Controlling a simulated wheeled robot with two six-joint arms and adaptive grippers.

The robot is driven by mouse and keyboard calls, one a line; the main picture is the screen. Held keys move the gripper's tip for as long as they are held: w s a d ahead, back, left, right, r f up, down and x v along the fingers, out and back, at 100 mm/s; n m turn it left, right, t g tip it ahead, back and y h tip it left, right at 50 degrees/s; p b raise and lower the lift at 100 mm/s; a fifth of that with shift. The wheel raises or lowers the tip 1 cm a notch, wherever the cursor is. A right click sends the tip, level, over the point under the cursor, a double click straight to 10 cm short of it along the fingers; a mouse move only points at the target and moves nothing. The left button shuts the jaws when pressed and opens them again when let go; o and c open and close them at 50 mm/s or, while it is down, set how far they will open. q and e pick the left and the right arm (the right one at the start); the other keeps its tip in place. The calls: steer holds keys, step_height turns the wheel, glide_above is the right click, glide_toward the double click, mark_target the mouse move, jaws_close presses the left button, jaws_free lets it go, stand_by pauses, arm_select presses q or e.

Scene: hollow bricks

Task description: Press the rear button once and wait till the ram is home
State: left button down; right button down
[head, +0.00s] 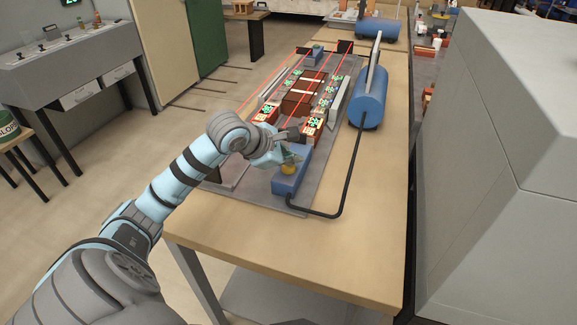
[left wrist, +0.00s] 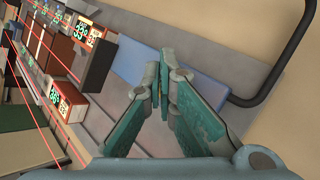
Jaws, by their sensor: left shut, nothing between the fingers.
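A blue button box (head: 287,186) stands at the near end of the grey machine plate, with a yellow button (head: 288,169) on top. My left gripper (head: 296,158) is shut and empty, just above the near box by the yellow button. I cannot tell whether it touches. In the left wrist view the closed fingertips (left wrist: 169,62) lie over the blue box (left wrist: 205,82), and the button is hidden. I cannot pick out the ram for sure. My right gripper is not in view.
Brown bricks (head: 300,98) lie mid-plate among red light lines and several green-digit displays. The wooden table's (head: 350,250) near part is clear.

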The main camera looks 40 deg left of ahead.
mark_target(290, 167)
arm_select(q)
steer(key=shift+f+b, duration=0.3)
steer(key=shift+b, duration=0.05)
steer(key=shift+r, duration=0.1)
stand_by(0.5)
steer(key=shift+r+p, duration=0.65)
steer(key=shift+r, duration=0.2)
steer(key=shift+r, duration=0.1)
step_height(290, 167, up, 5)
steer(key=p, duration=0.3)
steer(key=shift+p, duration=0.35)
steer(key=shift+f, duration=0.2)
